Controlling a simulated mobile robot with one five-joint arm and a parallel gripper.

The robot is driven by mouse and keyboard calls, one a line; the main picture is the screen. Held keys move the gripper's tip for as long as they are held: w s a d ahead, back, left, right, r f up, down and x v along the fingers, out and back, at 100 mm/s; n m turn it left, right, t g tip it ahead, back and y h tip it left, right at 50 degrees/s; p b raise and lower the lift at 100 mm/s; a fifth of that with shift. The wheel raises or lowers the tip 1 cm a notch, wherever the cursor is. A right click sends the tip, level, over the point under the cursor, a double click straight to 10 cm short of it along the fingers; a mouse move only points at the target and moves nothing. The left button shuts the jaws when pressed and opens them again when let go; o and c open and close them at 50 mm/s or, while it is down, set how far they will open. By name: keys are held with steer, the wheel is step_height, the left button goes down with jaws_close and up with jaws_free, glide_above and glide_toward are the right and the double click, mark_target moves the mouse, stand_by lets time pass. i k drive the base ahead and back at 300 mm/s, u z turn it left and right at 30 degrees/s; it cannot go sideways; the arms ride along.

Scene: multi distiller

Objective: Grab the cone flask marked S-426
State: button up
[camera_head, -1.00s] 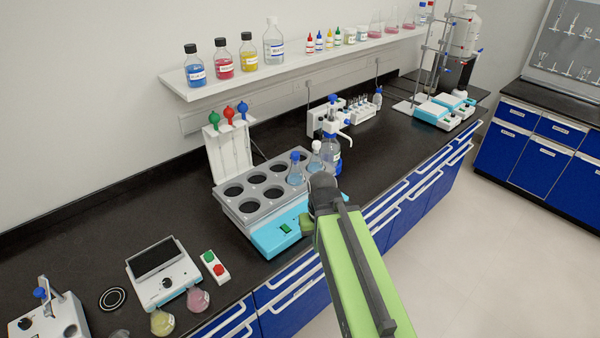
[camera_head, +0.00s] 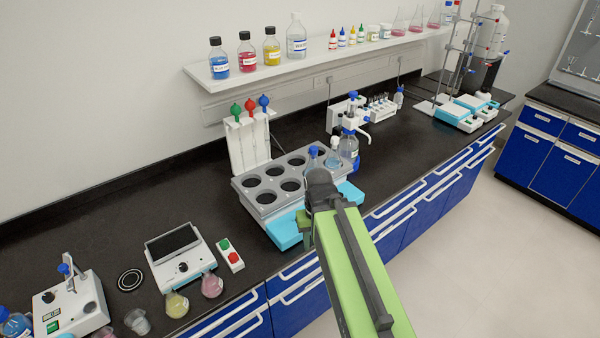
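Several cone flasks are in view, but no label reading S-426 can be made out. A yellow flask (camera_head: 176,305) and a pink flask (camera_head: 212,286) stand near the bench's front edge. A clear flask with a blue stopper (camera_head: 312,162) sits in the grey multi-hole unit (camera_head: 250,211), with another flask (camera_head: 333,155) beside it. Pink flasks (camera_head: 416,22) stand on the wall shelf. My arm's dark end, where my gripper (camera_head: 319,184) is, lies in front of the unit's right side. Its fingers cannot be made out, so its opening and any contact are unclear.
A balance-like device (camera_head: 181,260) with a dark screen and a red-green button box (camera_head: 230,254) stand left of the unit. A white device (camera_head: 70,305) is at far left. Shelf bottles (camera_head: 219,58) are above.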

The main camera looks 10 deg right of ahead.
mark_target(312, 162)
steer(key=u, duration=0.6)
steer(key=k, duration=0.1)
steer(key=u, duration=2.7)
steer(key=k, duration=1.85)
steer(key=z, duration=1.25)
steer(key=i, duration=0.95)
steer(key=u, duration=0.05)
